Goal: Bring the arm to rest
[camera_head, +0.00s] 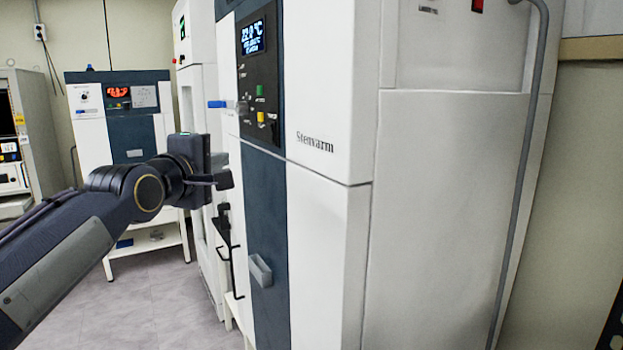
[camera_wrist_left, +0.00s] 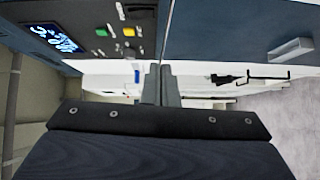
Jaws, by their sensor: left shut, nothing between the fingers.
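My left arm (camera_head: 70,240) comes in from the left in the head view. Its gripper (camera_head: 226,180) is level with the front of the Stenvarm freeze dryer (camera_head: 325,110), below its control panel. In the left wrist view the two fingers of my left gripper (camera_wrist_left: 160,84) are together, with nothing between them. They point toward the freeze dryer's front, with the panel at the upper left and the grey handle (camera_wrist_left: 290,50) at the right. Whether the fingers touch the cabinet cannot be told. My right gripper is not in view.
The freeze dryer's display (camera_head: 253,37) is lit, with a green button (camera_head: 260,90) and a yellow button (camera_head: 261,117) below it. Its door handle (camera_head: 260,270) is lower down. Another cabinet (camera_head: 120,110) stands behind at the left. Grey floor (camera_head: 150,300) is clear between.

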